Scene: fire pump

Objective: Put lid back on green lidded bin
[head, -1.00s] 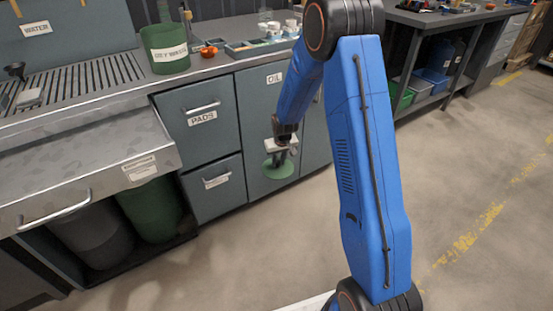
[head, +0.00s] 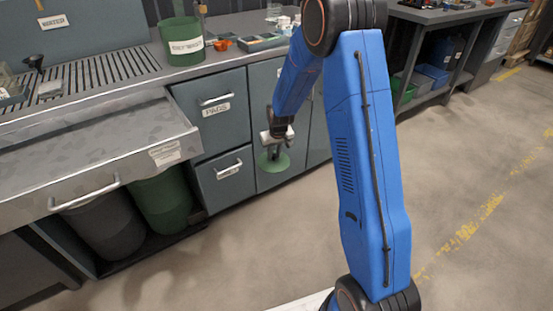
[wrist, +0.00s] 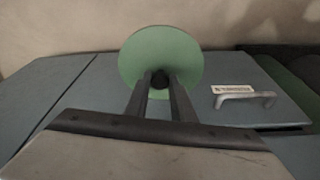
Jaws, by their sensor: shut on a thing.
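My gripper (head: 272,151) hangs in front of the grey-blue cabinet doors and is shut on the knob of a round green lid. The lid (head: 274,164) is held below the fingers, clear of the floor. In the wrist view the lid (wrist: 160,54) shows as a pale green disc, with the dark knob between the fingertips (wrist: 160,80). A green bin (head: 183,42) labelled as wet waste stands on the counter at the back, its top open. Another green bin (head: 163,203) stands low under the pulled-out metal drawer, its top hidden by the drawer.
The metal drawer (head: 100,158) juts out at the left above a dark bin (head: 103,228). An orange cup (head: 222,44) and a divided tray (head: 262,41) sit right of the counter bin. A slotted drain (head: 90,78) lies to its left. The floor at the right is clear.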

